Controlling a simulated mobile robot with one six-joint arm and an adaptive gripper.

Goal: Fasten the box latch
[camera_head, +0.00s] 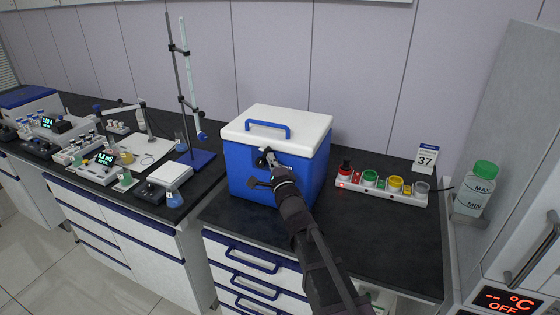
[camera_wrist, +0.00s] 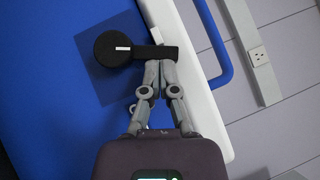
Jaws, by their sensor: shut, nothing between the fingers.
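The box (camera_head: 246,170) is a blue cooler with a white lid (camera_head: 280,125) and a blue carrying handle (camera_head: 268,129); the lid looks closed. In the wrist view, the black latch (camera_wrist: 113,48) has a round pivot on the blue front and a short arm reaching over the edge of the white lid (camera_wrist: 185,60). A small white mark is on the latch. My gripper (camera_wrist: 161,62) is shut and empty, with its fingertips at the side of the latch arm; I cannot tell whether they touch. In the head view, my gripper (camera_head: 270,156) partly hides the latch area.
Right of the box stands a rack (camera_head: 382,188) of coloured containers, with a green-capped bottle (camera_head: 475,188) farther right. Left are a burette stand (camera_head: 188,100), a flask (camera_head: 174,197) and instruments. Bare dark counter lies right and front of the box.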

